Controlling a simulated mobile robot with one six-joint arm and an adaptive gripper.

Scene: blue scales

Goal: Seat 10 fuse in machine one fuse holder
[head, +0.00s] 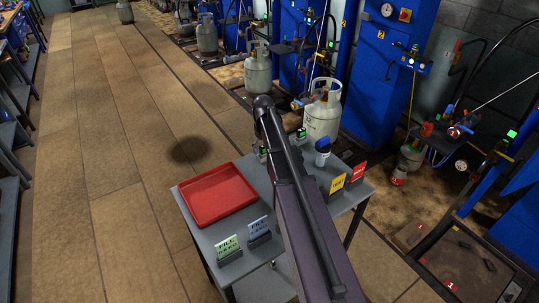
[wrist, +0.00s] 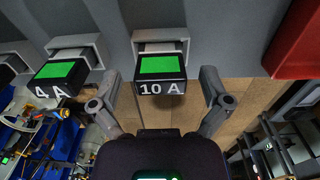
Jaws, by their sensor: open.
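The 10 A fuse (wrist: 162,72), a black block with a green top and white lettering, stands in a grey holder (wrist: 160,38) in the wrist view. My gripper (wrist: 158,86) is open, with one finger to the left of the fuse and one to the right, and visible gaps on both sides. In the head view my arm covers part of the table, and the gripper cannot be made out clearly. A machine marked 1 (head: 450,286) is at the lower right of the head view; I cannot make out its fuse holder.
A 4 A fuse (wrist: 58,75) stands left of the 10 A fuse, with another block further left. Gas cylinders (head: 323,112) and blue machines stand beyond. The floor at left is mostly clear.

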